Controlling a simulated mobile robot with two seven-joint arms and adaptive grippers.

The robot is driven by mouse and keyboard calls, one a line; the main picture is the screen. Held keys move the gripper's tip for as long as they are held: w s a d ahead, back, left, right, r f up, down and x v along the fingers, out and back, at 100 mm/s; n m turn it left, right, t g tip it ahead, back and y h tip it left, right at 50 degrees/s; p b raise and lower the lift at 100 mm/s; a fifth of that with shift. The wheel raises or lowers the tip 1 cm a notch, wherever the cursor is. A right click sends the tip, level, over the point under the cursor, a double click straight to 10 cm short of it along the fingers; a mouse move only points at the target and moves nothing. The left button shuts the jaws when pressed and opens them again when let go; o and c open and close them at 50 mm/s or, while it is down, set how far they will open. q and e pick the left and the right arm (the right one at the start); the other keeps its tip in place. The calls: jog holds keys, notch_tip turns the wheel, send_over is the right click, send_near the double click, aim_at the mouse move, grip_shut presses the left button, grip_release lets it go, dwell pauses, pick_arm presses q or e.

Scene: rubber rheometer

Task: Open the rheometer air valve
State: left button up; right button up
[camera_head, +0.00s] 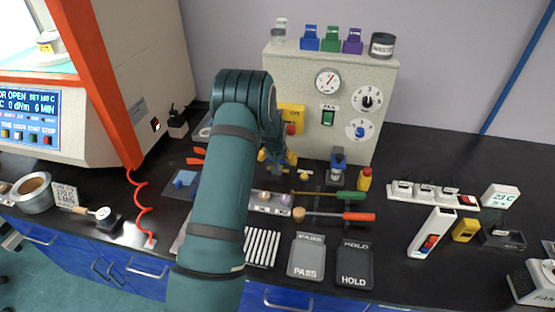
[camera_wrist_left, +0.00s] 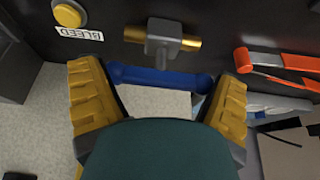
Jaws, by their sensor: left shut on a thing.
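The air valve (camera_wrist_left: 163,32) shows in the left wrist view as a grey body with brass pipe ends on a dark surface. Its blue lever (camera_wrist_left: 160,79) lies crosswise below the body. My left gripper (camera_wrist_left: 163,88) has its yellow fingers at the two ends of the lever and is shut on it. In the head view my left gripper (camera_head: 276,161) is low in front of the grey control box, partly behind my arm. The valve cannot be made out clearly there. My right gripper is not in view.
A yellow button with a BLEED label (camera_wrist_left: 79,34) and red-handled pliers (camera_wrist_left: 275,63) are near the valve. The control box (camera_head: 300,80) stands behind. Screwdrivers (camera_head: 340,215) and PASS and HOLD trays (camera_head: 306,270) lie to the right. A red coiled cord (camera_head: 142,205) hangs at left.

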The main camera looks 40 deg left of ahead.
pick_arm(q)
jog(key=o, duration=0.7)
jog(key=shift+o, duration=0.6)
jog(key=shift+w+f, duration=0.1)
jog(key=shift+w, duration=0.05)
jog(key=v, duration=1.2)
